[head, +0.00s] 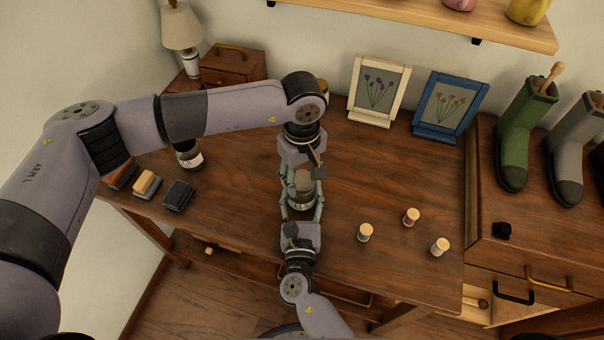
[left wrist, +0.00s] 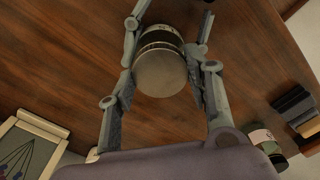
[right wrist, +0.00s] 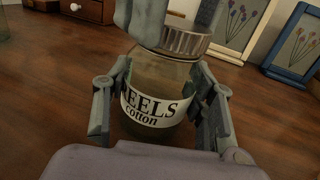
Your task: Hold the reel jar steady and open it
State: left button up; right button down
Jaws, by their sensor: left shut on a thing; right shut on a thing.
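The reel jar (head: 301,188) stands upright on the wooden table, mostly hidden by my grippers in the head view. In the right wrist view the glass jar (right wrist: 150,122) has a white label reading "EELS cotton", with a ribbed metal lid (right wrist: 183,41) on top. My left gripper (head: 304,174) comes down from above, its fingers shut on the lid. The round lid also shows between them in the left wrist view (left wrist: 161,72). My right gripper (head: 301,204) comes from the front, its fingers shut on either side of the jar body.
Several thread spools (head: 365,232) stand right of the jar. A dark labelled jar (head: 188,155) and brushes or blocks (head: 178,195) are at the left. A white frame (head: 379,92) and a blue frame (head: 449,105) stand behind. Boots (head: 525,135) stand on the right cabinet.

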pick_arm(q)
jog(key=n, duration=3.3)
jog(key=shift+r, duration=0.1)
